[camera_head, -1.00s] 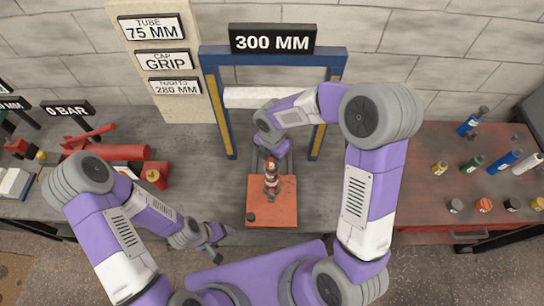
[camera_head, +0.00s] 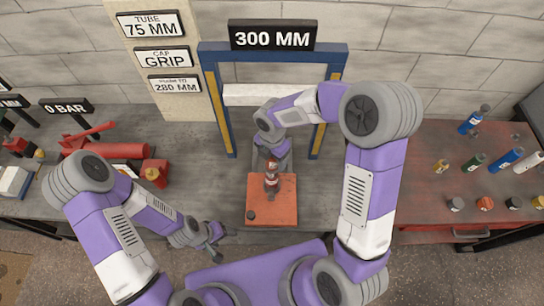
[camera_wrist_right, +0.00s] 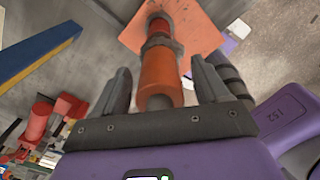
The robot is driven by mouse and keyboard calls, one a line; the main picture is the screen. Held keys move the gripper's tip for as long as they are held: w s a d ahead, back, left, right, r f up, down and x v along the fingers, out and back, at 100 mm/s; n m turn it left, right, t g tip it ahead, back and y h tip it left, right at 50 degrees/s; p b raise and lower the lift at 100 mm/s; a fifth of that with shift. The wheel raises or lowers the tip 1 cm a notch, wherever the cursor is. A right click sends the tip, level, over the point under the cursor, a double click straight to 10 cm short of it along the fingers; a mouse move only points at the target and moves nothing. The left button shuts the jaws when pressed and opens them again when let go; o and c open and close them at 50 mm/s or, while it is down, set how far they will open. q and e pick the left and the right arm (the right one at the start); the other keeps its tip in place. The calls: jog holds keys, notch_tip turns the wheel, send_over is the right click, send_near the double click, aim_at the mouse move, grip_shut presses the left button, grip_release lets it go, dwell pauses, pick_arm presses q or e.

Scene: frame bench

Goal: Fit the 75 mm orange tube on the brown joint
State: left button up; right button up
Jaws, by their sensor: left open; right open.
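A column stands upright on the square orange plate (camera_head: 285,210). In the right wrist view an orange tube (camera_wrist_right: 158,75) forms its near part, with a dark collar (camera_wrist_right: 160,42) and a red part (camera_wrist_right: 157,24) beyond it, toward the plate. The collar may be the brown joint; its colour is hard to tell. A grey end (camera_wrist_right: 158,102) sits at the tube's near end. My right gripper (camera_wrist_right: 160,66) is open, its fingers on either side of the tube with gaps. My left gripper (camera_head: 219,243) is open and empty near the bench's front edge.
A blue and yellow frame (camera_head: 211,105) with a 300 MM sign (camera_head: 272,37) stands behind the plate. Several bottles and caps stand on the red table (camera_head: 430,190) at right. Red equipment (camera_head: 120,152) is at left. Bare bench lies left of the plate.

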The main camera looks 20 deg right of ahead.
notch_tip(320, 180, up, 7)
jog(key=shift+r+p, duration=0.2)
jog(key=shift+p, duration=0.2)
dwell(0.4)
